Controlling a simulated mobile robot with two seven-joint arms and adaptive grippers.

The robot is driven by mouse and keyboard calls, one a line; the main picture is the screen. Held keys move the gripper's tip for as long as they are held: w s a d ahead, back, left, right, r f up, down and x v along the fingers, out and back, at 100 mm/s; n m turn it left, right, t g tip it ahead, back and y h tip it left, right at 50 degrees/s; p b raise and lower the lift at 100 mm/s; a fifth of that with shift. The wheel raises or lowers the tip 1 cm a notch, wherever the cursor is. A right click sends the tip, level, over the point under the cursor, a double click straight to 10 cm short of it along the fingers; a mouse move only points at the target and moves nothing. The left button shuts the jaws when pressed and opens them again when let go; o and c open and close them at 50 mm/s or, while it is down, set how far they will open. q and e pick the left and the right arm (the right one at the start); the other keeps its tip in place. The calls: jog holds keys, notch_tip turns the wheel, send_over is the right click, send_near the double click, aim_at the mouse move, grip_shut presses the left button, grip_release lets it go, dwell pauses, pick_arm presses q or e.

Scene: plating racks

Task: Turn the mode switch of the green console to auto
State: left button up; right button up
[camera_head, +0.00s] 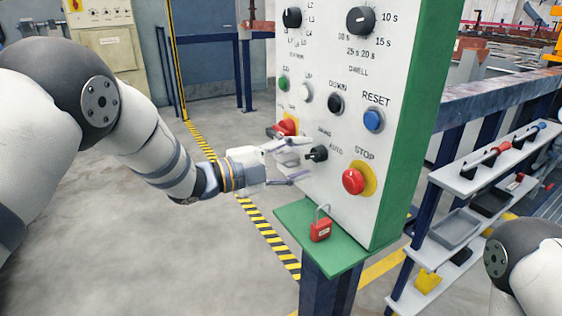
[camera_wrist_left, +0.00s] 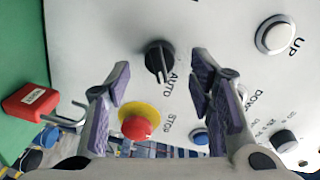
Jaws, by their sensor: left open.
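The green console (camera_head: 398,130) stands in the middle of the head view, its white panel facing my left arm. Its black mode switch (camera_head: 317,153) sits low on the panel, with HAND above it and AUTO to its right. In the wrist view, the switch (camera_wrist_left: 158,58) shows above the gap between my fingers, its grip bar ending near the AUTO label. I cannot tell its exact setting. My left gripper (camera_head: 292,161) is open and empty just in front of the switch; the wrist view shows both fingers (camera_wrist_left: 161,84) apart. My right gripper is out of view.
A red stop button (camera_head: 354,181) on yellow sits right of the switch; a red switch (camera_head: 286,126) is left of it. A red padlock (camera_head: 320,230) stands on the green ledge (camera_head: 345,256) below. Shelves with trays (camera_head: 458,229) stand at right. The floor at left is clear.

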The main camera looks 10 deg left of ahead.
pick_arm(q)
jog(key=v, duration=0.9)
jog(key=s+a+f+n+y, duration=0.25)
jog(key=f+n, duration=0.35)
jog(key=f, duration=0.3)
jog(key=s+a+f+n+y, duration=0.2)
jog(key=s+f+n+y, duration=0.25)
jog(key=f, duration=0.45)
jog(key=s+a+f+n+g+y, duration=0.3)
jog(key=s+f+n, duration=0.4)
jog(key=s+f, duration=0.4)
jog(key=s+a+f+n+g+y, duration=0.1)
jog(key=s+n+g, duration=0.2)
jog(key=s, duration=0.7)
jog(key=s+a+f+n+g+y, duration=0.1)
jog(key=s+a+n+g+y, duration=0.1)
jog(key=s, duration=0.8)
jog(key=s+a+f+n+g+y+p, duration=0.1)
jog(key=s+a+f+n+g, duration=0.1)
jog(key=s, duration=0.8)
jog(key=shift+s+n+g, duration=0.2)
jog(key=shift+n+g, duration=0.65)
jog(key=shift+g, duration=0.35)
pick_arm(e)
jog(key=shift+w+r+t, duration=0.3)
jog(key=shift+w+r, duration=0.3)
